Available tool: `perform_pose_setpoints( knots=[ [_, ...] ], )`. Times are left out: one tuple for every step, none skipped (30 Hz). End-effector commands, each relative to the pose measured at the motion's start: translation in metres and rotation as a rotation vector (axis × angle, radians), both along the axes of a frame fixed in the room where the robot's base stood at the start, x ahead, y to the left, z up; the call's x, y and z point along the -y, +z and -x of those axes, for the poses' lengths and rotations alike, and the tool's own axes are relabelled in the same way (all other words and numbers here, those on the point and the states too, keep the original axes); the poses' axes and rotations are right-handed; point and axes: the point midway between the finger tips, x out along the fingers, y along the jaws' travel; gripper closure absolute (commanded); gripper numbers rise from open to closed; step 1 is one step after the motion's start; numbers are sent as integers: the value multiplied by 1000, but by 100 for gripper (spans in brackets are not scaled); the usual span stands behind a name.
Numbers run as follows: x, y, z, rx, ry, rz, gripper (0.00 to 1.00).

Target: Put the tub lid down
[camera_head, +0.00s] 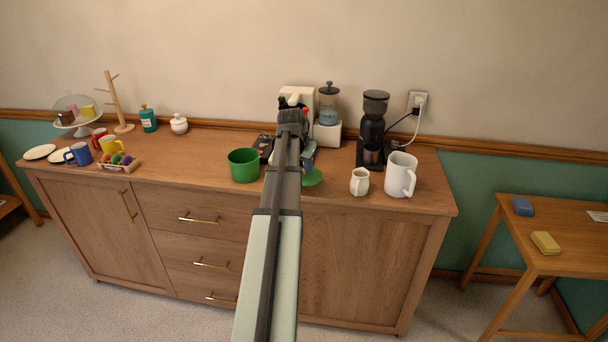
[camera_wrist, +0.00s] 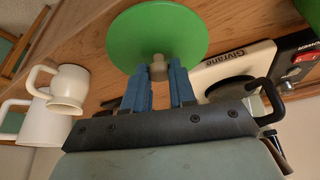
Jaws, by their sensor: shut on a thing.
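The green tub lid (camera_head: 312,178) is a round disc with a pale knob, held over the front middle of the sideboard top. In the wrist view the lid (camera_wrist: 160,30) is in full sight past my fingertips. My gripper (camera_wrist: 158,72) has its blue fingers shut on the knob. In the head view my arm covers most of the gripper (camera_head: 307,160). The open green tub (camera_head: 243,165) stands to the left of the lid, apart from it. I cannot tell whether the lid touches the wood.
A cream jug (camera_head: 360,181), a white pitcher (camera_head: 401,175) and a black coffee maker (camera_head: 373,130) stand to the right. A white appliance (camera_wrist: 238,66) is close to my gripper. Mugs, including a blue mug (camera_head: 78,154), are at far left. Bare wood (camera_head: 195,155) lies left of the tub.

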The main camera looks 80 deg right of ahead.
Motion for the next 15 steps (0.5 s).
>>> perform_pose_setpoints(
  knots=[
    [0,-3,0,0,0,0,100],
    [0,-5,0,0,0,0,100],
    [-1,-9,0,0,0,0,100],
    [-1,-13,0,0,0,0,100],
    [-1,-17,0,-1,0,-1,100],
    [-1,-22,0,0,0,-2,100],
    [-1,-26,0,-1,0,-1,100],
    [-1,-29,0,0,-1,-1,100],
    [-1,-32,0,0,-1,0,100],
    [0,-34,0,0,-1,0,100],
    [0,-35,0,0,-1,0,100],
    [0,-35,0,0,-1,1,100],
    [0,-35,0,0,-1,1,100],
    [0,-35,0,0,-1,1,100],
    [0,-35,0,0,-1,1,100]
  ],
)
